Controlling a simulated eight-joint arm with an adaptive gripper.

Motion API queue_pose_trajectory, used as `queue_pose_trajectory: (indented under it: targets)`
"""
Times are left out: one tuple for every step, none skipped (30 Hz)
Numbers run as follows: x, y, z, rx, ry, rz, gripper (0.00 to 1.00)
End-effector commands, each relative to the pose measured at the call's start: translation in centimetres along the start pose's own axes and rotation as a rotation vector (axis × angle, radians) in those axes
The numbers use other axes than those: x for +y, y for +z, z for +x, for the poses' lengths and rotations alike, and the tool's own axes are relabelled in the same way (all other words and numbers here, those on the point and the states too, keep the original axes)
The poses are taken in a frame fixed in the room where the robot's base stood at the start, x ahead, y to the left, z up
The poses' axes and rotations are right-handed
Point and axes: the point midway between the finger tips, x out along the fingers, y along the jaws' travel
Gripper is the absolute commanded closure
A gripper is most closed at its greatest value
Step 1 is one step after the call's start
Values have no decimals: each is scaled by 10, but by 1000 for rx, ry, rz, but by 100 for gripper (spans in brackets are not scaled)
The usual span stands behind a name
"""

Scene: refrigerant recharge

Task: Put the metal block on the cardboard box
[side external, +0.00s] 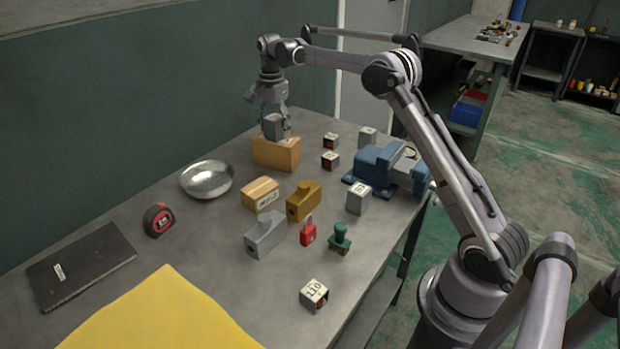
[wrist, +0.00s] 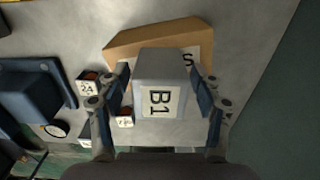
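The metal block (wrist: 160,65) is grey, with a white label reading B1. In the wrist view it sits between my two gripper fingers (wrist: 160,80). The cardboard box (side external: 282,155) is tan and stands on the table toward the wall. In the side view the grey block (side external: 273,126) is upright, over the box top. A small gap under it cannot be ruled out. My gripper (side external: 276,118) points down over the box, its fingers on either side of the block. Whether they press on it is unclear. The wrist view shows the box (wrist: 130,44) behind the block.
A steel bowl (side external: 207,180) stands left of the box. A smaller carton (side external: 261,194) and a brass-coloured block (side external: 304,201) lie in front. A blue vise (side external: 378,167) and small labelled cubes (side external: 330,160) are to the right.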

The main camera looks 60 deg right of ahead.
Motion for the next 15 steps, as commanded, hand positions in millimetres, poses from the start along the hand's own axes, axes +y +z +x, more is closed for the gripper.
queue_pose_trajectory:
  targets:
    - [0,0,0,0,0,0,35]
    - [0,0,0,0,0,0,35]
    - [0,0,-1,0,0,0,35]
    - [0,0,-1,0,0,0,35]
    - [0,0,-2,0,0,0,35]
    - [0,0,-4,0,0,0,35]
    - [0,0,-6,0,0,0,35]
    - [0,0,-9,0,0,0,35]
    - [0,0,-14,0,0,0,35]
    - [0,0,-18,0,0,0,35]
    - [0,0,-22,0,0,0,35]
    - [0,0,-28,0,0,0,35]
    - [0,0,-33,0,0,0,35]
    - [0,0,-37,0,0,0,35]
    - [0,0,-43,0,0,0,35]
